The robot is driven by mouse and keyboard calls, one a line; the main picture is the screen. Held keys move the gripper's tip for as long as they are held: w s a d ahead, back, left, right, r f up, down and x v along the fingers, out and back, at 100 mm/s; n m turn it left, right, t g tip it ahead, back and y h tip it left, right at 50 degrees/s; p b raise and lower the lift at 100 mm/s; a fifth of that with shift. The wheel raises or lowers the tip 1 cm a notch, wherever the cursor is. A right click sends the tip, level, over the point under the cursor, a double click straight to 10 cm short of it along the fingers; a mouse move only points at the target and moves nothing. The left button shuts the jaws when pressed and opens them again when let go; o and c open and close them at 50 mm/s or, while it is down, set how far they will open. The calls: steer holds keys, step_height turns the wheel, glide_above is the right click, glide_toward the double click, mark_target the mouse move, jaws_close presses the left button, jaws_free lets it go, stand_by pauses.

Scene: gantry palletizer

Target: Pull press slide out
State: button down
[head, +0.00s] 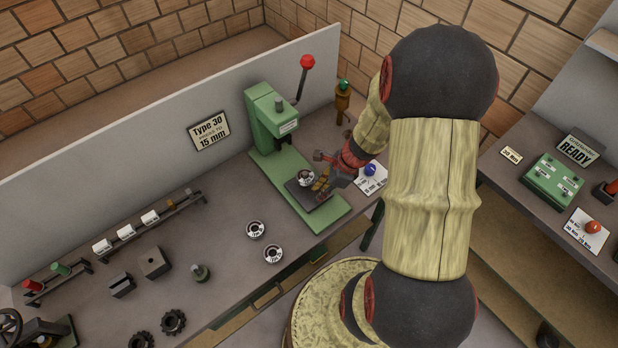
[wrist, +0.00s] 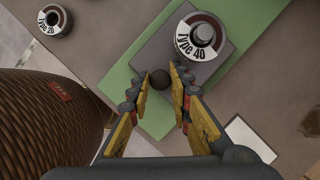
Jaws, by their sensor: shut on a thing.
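The press (head: 270,118) is green with a lever topped by a red ball, and stands on the bench at the back wall. Its slide is a dark grey plate (head: 312,199) on the green base, and it also shows in the wrist view (wrist: 157,48). A round part labelled Type 40 (wrist: 201,38) sits on the slide. My gripper (wrist: 160,80) is shut on the slide's dark round knob (wrist: 159,77), with one finger on each side. In the head view my gripper (head: 323,183) partly hides the slide and the knob.
Two round parts (head: 256,229) (head: 273,254) lie on the bench left of the press base; one reads Type 20 in the wrist view (wrist: 55,20). A blue button on a white plate (head: 370,171) is close right of my gripper. A sign (head: 209,130) reads Type 30, 15 mm.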

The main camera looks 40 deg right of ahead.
steer(key=shift+s, duration=2.35)
steer(key=c, duration=2.1)
jaws_free()
steer(key=shift+o, duration=1)
steer(key=shift+s+d, duration=0.1)
steer(key=shift+s, duration=0.1)
steer(key=shift+w, duration=0.1)
steer(key=shift+d+r, duration=0.15)
steer(key=shift+r, duration=0.3)
steer(key=v, duration=1.1)
